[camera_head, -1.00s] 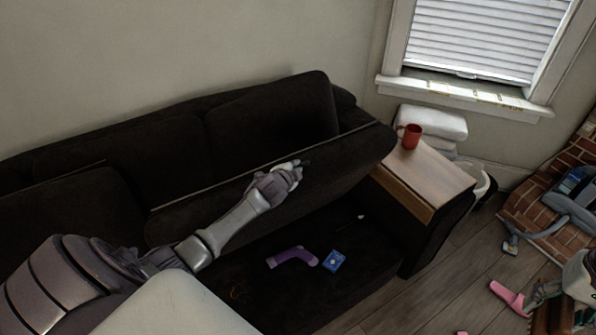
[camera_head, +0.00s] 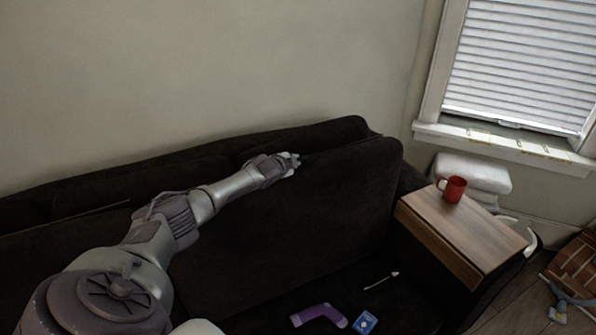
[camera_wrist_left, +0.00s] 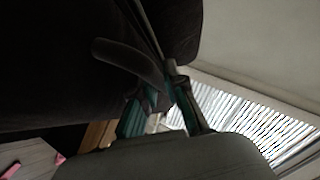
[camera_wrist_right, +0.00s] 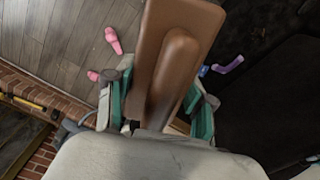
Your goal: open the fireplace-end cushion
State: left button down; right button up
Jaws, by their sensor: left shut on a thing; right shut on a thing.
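The dark fireplace-end cushion (camera_head: 310,215) stands raised steeply, leaning back toward the sofa backrest. My left gripper (camera_head: 291,163) is at its upper edge. In the left wrist view, the left gripper (camera_wrist_left: 160,98) is shut around a dark curved strip (camera_wrist_left: 128,60) at the cushion (camera_wrist_left: 50,65). My right gripper (camera_wrist_right: 160,105) shows only in the right wrist view. It is shut on a long brown board-like object (camera_wrist_right: 180,30) with a rounded bar along it. The far side of the cushion is hidden.
A purple sock (camera_head: 319,315), a blue packet (camera_head: 365,322) and a thin white-tipped stick (camera_head: 381,281) lie on the uncovered seat base. A red mug (camera_head: 452,189) stands on the wooden armrest tray (camera_head: 470,235). Pink objects (camera_wrist_right: 113,40) lie on the floor.

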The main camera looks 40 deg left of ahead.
pick_arm(q)
jog(key=shift+w+a+f, duration=0.1)
jog(key=shift+w+a, duration=0.15)
jog(key=shift+a, duration=0.3)
pick_arm(e)
jog(key=shift+a+f, duration=0.1)
jog(key=shift+f, duration=0.2)
pick_arm(q)
jog(key=c, duration=1.2)
grip_release()
